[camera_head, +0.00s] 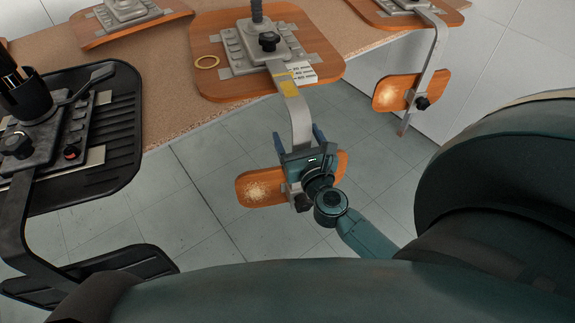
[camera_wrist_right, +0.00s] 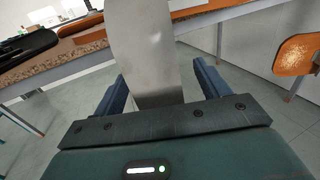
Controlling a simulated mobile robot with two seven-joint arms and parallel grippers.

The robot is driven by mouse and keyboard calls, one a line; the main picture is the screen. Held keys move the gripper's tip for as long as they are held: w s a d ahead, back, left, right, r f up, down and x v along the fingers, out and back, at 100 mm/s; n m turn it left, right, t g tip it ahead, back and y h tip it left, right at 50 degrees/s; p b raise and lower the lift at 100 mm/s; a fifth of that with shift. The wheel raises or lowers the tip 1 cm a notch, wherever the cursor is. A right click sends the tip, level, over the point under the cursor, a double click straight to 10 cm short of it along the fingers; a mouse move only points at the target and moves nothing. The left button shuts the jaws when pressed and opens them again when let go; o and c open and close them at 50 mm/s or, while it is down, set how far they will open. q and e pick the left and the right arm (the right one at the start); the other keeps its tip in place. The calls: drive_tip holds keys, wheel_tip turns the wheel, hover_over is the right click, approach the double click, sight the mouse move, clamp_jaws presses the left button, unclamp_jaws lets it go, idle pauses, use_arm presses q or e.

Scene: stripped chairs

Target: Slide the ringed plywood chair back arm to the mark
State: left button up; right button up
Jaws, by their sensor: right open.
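Yellow tape (camera_head: 286,82) crosses the arm beside a white marked card (camera_head: 303,72). My right gripper (camera_head: 298,138) is open, with one finger on each side of the arm; the metal arm (camera_wrist_right: 146,45) stands between the fingers in the wrist view, with gaps visible. My left gripper is not in view.
A black chair (camera_head: 110,125) with a similar arm is at the left. Other plywood chairs lie at the back left (camera_head: 150,18) and right (camera_head: 400,92). The speckled bench (camera_head: 165,90) ends behind my gripper. Tiled floor below is clear.

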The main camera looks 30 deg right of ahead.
sight(302, 148)
drive_tip(key=shift+s, duration=0.1)
drive_tip(key=shift+b+v, duration=0.6)
drive_tip(key=shift+v, duration=1.7)
drive_tip(key=shift+s+a, duration=0.15)
drive_tip(key=shift+s, duration=0.45)
